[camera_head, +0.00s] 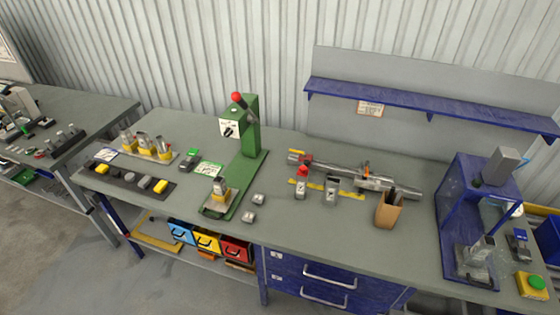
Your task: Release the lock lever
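A green press-like stand (250,128) rises from the middle of the table. A dark lever with a red knob (237,97) slants at its top, and a white plate with a black handle-like part (229,128) faces left. A long grey metal assembly (345,172) lies to the right, with a red part (304,171) at its left end and a small orange part (367,170) near its middle. I cannot tell which of these is the lock lever. Neither of my grippers is in view.
The grey table (300,230) also holds a brown open box (389,209), small metal blocks (259,199), and racks of metal parts (149,146) at left. A blue frame (470,180) and a green button (537,282) stand at right. A blue shelf (420,105) hangs behind.

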